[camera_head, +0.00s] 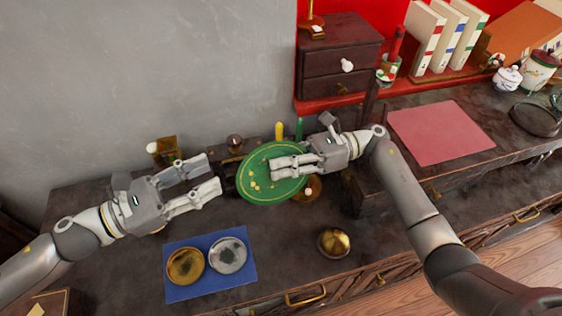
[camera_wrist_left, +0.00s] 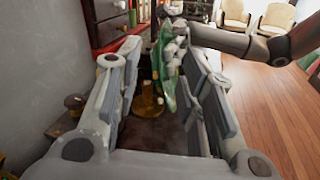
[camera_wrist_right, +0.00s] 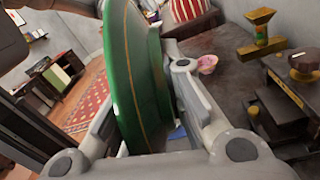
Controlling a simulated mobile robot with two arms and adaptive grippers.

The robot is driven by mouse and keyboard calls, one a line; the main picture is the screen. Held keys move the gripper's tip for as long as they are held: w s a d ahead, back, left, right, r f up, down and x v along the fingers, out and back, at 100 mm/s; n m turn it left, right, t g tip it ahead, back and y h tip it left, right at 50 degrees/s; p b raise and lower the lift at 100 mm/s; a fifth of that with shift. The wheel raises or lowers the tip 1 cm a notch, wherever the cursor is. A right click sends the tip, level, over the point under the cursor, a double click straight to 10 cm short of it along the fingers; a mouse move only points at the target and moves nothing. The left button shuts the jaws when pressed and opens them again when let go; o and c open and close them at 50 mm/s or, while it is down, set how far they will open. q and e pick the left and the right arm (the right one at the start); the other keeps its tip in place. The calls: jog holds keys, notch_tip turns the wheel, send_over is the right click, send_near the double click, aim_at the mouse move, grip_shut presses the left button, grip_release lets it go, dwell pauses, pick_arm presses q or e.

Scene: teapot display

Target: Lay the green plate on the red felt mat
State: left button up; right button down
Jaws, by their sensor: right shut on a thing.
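The green plate (camera_head: 262,184) with a gold rim line and small gold marks is held tilted above the dark table in the head view. My right gripper (camera_head: 277,167) is shut on its right side; the plate (camera_wrist_right: 135,75) stands between the fingers in the right wrist view. My left gripper (camera_head: 214,176) is open and empty, its fingers pointing at the plate from the left, apart from it. The plate also shows edge-on beyond the left fingers in the left wrist view (camera_wrist_left: 176,85). The red felt mat (camera_head: 441,131) lies flat and bare on the raised right surface.
A blue mat (camera_head: 184,289) with a gold and a silver disc lies at the front left. A round brass object (camera_head: 333,242) sits in the middle. A dark drawer box (camera_head: 341,62), books (camera_head: 450,38), a lidded jar (camera_head: 507,78) and a dark ring (camera_head: 537,119) stand around the mat.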

pick_arm(q)
jog(key=s+a+f+n+g+y, duration=0.2)
jog(key=s+a+f+n, duration=0.15)
jog(key=s+f, duration=0.65)
jog(key=s+a+f+n+g+y, duration=0.15)
jog(key=s+a+f, duration=0.25)
jog(key=s+f, duration=0.55)
jog(key=s+a+f+n+g+y, duration=0.2)
jog(key=s+a+f+n, duration=0.15)
jog(key=s+f, duration=0.65)
jog(key=w+a+f+n+t+y, duration=0.2)
jog(key=a+f+n+y, duration=0.3)
jog(key=a+f+n, duration=0.45)
jog(key=w+a+f+n+t+y, duration=0.1)
jog(key=w+a+f+n+y, duration=0.4)
jog(key=f+n, duration=0.7)
jog(key=s+d+f+n+g, duration=0.4)
jog(key=s+d+f+n, duration=0.6)
jog(key=n, duration=0.8)
jog(key=d+f, duration=0.3)
jog(key=shift+d+g, duration=0.2)
jog(key=shift+g, duration=0.15)
